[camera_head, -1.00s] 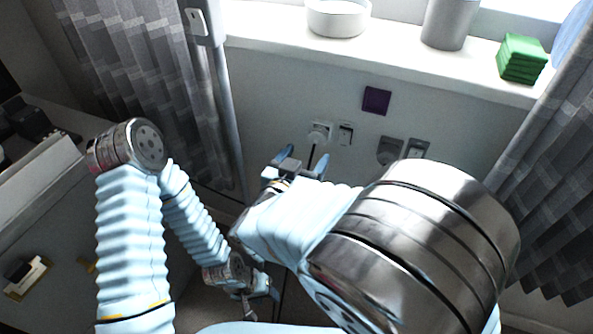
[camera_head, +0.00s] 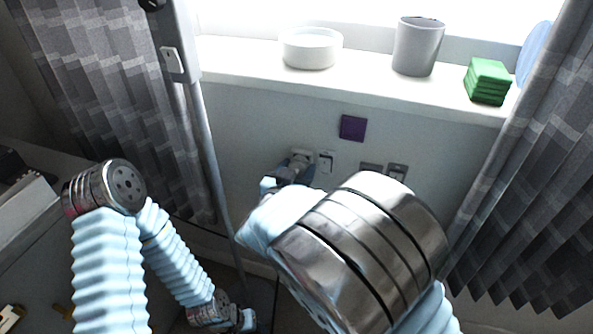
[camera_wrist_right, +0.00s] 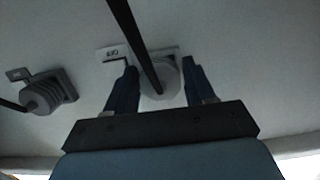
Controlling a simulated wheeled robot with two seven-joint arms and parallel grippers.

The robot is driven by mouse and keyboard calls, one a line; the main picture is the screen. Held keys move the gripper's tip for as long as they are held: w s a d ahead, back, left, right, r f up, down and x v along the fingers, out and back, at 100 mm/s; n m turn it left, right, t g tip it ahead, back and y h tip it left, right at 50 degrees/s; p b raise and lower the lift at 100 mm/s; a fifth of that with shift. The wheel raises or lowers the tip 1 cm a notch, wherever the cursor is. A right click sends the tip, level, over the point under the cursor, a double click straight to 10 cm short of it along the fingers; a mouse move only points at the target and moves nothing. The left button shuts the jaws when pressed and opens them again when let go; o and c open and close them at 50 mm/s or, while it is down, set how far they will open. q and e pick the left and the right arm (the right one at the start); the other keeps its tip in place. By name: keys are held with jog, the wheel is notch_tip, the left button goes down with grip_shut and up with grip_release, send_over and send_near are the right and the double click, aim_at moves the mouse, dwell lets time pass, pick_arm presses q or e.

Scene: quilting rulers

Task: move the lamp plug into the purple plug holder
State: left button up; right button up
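The purple plug holder (camera_head: 353,127) is a dark square on the wall below the window sill. A pale round plug (camera_head: 302,156) sits in a wall socket to its lower left; whether it is the lamp plug I cannot tell. My right gripper (camera_head: 291,174) is at this plug. In the right wrist view, my right gripper (camera_wrist_right: 160,82) is open, one finger on each side of the pale plug (camera_wrist_right: 165,78), with gaps showing. A black cord (camera_wrist_right: 135,40) crosses the plug. My left gripper (camera_head: 242,320) hangs low, small and unclear.
A second, grey plug (camera_wrist_right: 52,92) with a dark cord sits in another socket. A white bowl (camera_head: 311,50), grey cup (camera_head: 417,48) and green stack (camera_head: 487,82) stand on the sill. Curtains (camera_head: 535,190) hang on both sides.

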jog(key=shift+c, duration=1.1)
jog(key=o, duration=0.8)
jog(key=shift+o, duration=0.2)
jog(key=shift+s, duration=0.1)
